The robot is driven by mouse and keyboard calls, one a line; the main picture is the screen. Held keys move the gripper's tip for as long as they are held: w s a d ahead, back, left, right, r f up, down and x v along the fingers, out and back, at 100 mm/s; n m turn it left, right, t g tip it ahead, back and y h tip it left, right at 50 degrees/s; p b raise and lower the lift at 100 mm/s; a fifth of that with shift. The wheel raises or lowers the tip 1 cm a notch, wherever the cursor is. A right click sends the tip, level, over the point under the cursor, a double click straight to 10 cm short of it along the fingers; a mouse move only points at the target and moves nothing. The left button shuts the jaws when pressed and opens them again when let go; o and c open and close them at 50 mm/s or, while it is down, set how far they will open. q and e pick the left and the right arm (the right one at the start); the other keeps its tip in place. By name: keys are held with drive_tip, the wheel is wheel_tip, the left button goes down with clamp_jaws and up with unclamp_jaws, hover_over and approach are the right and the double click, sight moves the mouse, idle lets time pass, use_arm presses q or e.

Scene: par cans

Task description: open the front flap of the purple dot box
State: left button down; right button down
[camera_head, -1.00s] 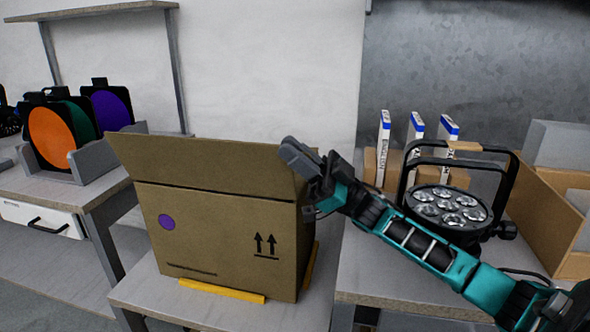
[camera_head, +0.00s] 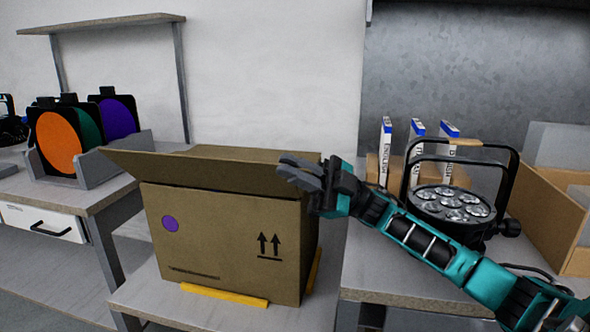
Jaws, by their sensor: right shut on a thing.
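The brown cardboard box (camera_head: 222,240) has a purple dot (camera_head: 170,224) and two black up-arrows on its front. It stands on a grey table in the middle of the view. Its front flap (camera_head: 190,172) leans up and outward from the front top edge. My right gripper (camera_head: 290,170) is at the right end of this flap, shut on it. The gripper covers that end of the flap. The box's inside is hidden behind the flap. My left gripper is not in view.
Yellow strips (camera_head: 225,295) edge the box's base. Right of it, a black par can (camera_head: 452,205), upright labelled packs (camera_head: 414,150) and an open carton (camera_head: 545,215) stand close to my right arm. Coloured filter frames (camera_head: 60,142) stand in a left rack.

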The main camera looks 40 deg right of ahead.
drive_tip(key=c, duration=1.3)
unclamp_jaws()
wheel_tip(320, 180, up, 20)
drive_tip(key=p, duration=0.4)
drive_tip(key=shift+p, duration=0.35)
